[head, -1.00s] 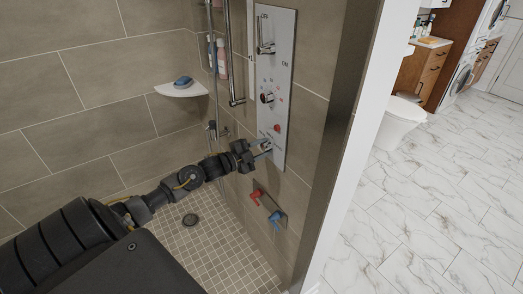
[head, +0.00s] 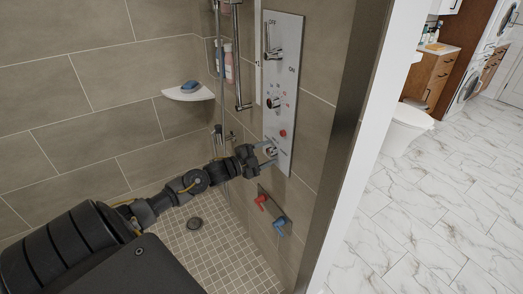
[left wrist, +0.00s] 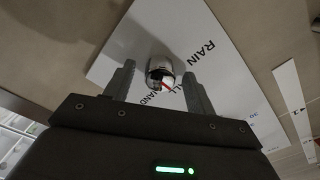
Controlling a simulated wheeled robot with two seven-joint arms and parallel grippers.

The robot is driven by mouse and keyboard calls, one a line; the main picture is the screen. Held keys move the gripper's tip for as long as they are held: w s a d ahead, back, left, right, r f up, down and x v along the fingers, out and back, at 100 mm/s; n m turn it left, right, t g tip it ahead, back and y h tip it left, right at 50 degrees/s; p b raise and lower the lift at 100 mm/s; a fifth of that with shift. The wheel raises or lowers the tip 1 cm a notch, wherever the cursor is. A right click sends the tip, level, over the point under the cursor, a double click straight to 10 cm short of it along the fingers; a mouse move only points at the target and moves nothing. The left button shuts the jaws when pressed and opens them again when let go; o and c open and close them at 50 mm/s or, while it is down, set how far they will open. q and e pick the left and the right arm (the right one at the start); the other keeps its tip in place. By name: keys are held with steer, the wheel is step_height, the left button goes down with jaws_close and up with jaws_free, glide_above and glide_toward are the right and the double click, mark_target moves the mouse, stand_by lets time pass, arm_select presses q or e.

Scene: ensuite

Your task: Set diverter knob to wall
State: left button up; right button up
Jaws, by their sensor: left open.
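The shower control panel (head: 283,75) is a pale plate on the tiled wall. The diverter knob (left wrist: 160,69) is a round chrome knob with a red mark, seen in the left wrist view. The lettering RAIN, a partly hidden word ending in LL, and HAND stand around it. The red mark slants toward the lower right, near LL and HAND; the exact setting is hard to tell. My left gripper (left wrist: 158,76) is open, its fingers on either side of the knob, with gaps showing. In the head view my left gripper (head: 268,152) is at the panel's lower end, largely covering the knob.
Higher on the panel are a lever (head: 273,55) and another knob (head: 273,102). Red (head: 261,201) and blue (head: 279,225) valve handles sit below. A corner shelf (head: 188,93) and a vertical rail (head: 237,60) are to the left. A wall edge (head: 345,140) bounds the right.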

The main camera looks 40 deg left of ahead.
arm_select(q)
steer(key=b+v, duration=0.1)
steer(key=v, duration=0.9)
steer(key=shift+s+b, duration=0.3)
steer(key=shift+a, duration=0.15)
